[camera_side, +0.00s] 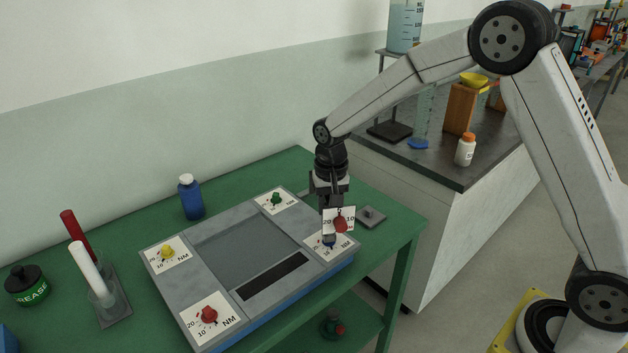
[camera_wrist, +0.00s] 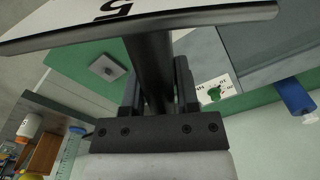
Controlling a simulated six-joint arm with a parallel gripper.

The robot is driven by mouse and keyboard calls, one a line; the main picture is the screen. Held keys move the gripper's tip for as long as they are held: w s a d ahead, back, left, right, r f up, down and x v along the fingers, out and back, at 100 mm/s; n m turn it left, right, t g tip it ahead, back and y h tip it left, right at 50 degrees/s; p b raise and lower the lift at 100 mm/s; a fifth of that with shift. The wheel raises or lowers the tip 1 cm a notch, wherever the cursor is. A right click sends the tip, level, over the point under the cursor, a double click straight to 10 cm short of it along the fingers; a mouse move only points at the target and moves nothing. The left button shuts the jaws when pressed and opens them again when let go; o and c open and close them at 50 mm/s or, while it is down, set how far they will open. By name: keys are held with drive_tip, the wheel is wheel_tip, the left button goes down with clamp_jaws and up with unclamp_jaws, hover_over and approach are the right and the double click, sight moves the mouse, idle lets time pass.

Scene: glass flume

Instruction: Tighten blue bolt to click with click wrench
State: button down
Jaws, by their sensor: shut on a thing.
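My gripper (camera_side: 330,193) is shut on the dark shaft of the click wrench (camera_wrist: 152,65), which stands roughly upright. The wrench carries a white dial card (camera_side: 331,217) with numbers and a red pointer (camera_side: 340,223). The wrench's lower end is at the blue bolt (camera_side: 329,241), on the right corner plate of the grey fixture (camera_side: 190,288). I cannot tell whether it is fully seated on the bolt. In the wrist view the card's edge (camera_wrist: 140,20) spans the top, hiding the bolt. The fixture also holds green (camera_side: 276,198), yellow (camera_side: 168,252) and red (camera_side: 209,315) bolts.
A small grey square block (camera_side: 371,216) lies on the green table right of the fixture. A blue bottle (camera_side: 190,198) stands behind it. A stand with red and white sticks (camera_side: 110,305) and a grease tub (camera_side: 26,286) are at the left. A dark-topped bench (camera_side: 440,170) is behind right.

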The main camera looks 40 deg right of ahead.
drive_tip(key=shift+r, duration=2.2)
